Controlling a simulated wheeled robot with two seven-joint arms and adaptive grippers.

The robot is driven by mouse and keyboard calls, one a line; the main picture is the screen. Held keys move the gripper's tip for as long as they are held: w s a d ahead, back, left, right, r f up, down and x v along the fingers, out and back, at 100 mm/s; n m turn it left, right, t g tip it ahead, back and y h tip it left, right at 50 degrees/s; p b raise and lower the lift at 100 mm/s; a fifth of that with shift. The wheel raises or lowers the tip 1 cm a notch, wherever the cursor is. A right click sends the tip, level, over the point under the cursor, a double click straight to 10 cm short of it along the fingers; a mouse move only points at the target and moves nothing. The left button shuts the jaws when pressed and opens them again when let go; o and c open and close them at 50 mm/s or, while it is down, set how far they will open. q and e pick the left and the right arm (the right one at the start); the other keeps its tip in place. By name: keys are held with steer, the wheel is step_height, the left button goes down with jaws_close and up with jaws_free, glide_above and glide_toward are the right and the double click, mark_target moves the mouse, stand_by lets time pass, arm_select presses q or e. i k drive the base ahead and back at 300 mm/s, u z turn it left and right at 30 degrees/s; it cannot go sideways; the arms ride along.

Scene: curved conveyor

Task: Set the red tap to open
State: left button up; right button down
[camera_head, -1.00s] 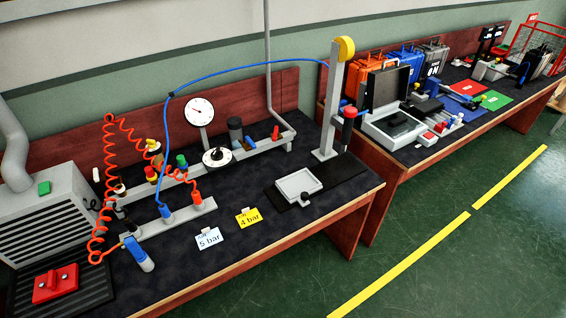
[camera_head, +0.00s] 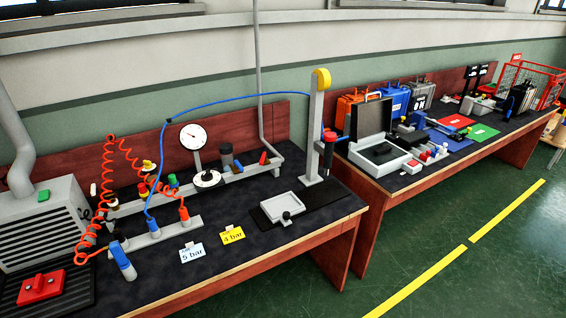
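A small red handle (camera_head: 263,157), which looks like the red tap, stands at the right end of the grey manifold rail (camera_head: 236,176) on the near workbench. It is close to the foot of the vertical grey pipe. It appears short and slightly tilted; I cannot tell whether it is open or closed. Left of it are a dark cylinder (camera_head: 226,153) and a round white-and-black dial knob (camera_head: 208,178). A smaller red knob (camera_head: 151,180) sits farther left on the rail, beside yellow and green ones. Neither gripper is in view.
A pressure gauge (camera_head: 193,136) stands behind the rail. A coiled orange hose (camera_head: 82,250) and a blue hose (camera_head: 163,150) arch over the bench. A grey press stand (camera_head: 315,130) with a tray is at right. Bar cards (camera_head: 191,253) lie in front.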

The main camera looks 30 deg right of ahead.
mark_target(264, 158)
steer(key=z, duration=0.3)
steer(key=i, duration=1.05)
